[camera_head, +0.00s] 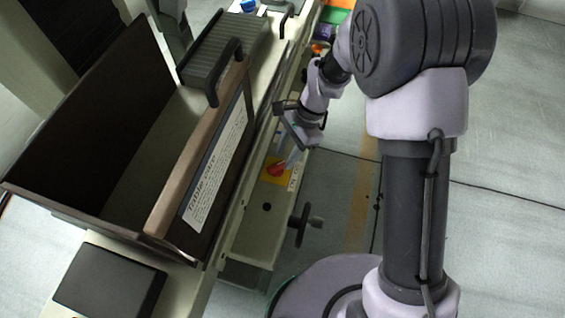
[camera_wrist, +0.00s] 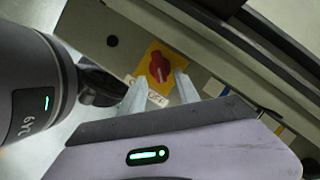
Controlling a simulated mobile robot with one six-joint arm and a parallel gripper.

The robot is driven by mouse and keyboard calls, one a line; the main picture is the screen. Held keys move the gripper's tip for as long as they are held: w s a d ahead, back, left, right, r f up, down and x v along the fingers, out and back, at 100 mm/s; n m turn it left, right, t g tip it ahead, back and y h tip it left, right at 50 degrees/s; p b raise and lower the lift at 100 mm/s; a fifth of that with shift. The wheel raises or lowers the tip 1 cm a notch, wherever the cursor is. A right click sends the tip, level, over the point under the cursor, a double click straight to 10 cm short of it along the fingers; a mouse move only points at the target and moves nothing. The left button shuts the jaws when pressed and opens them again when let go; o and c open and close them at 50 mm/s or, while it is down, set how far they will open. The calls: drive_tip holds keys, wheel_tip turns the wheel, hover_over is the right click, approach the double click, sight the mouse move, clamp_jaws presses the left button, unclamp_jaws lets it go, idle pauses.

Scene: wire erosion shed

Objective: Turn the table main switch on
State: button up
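The main switch is a red rotary knob (camera_head: 277,169) on a yellow square plate (camera_head: 267,178), on the side of the cream machine table. In the wrist view the knob (camera_wrist: 158,67) carries a pale pointer mark, and a white label (camera_wrist: 157,99) with lettering partly hidden by a finger sits beside the yellow plate (camera_wrist: 147,57). My gripper (camera_head: 288,160) is close to the knob. In the wrist view its two pale fingers (camera_wrist: 161,79) are apart, with the knob showing just beyond and between the tips. I cannot tell whether they touch it.
A black handwheel (camera_head: 305,222) sticks out from the table side below the switch. A brown-framed cover (camera_head: 163,205) with a handle and a printed sheet (camera_head: 215,170) stands above. A dark round hole (camera_head: 267,207) is near the switch. The floor to the right is open.

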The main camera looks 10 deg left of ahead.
sight(278, 169)
drive_tip(key=x, duration=0.3)
drive_tip(key=shift+b, duration=0.35)
drive_tip(key=shift+r, duration=0.1)
clamp_jaws()
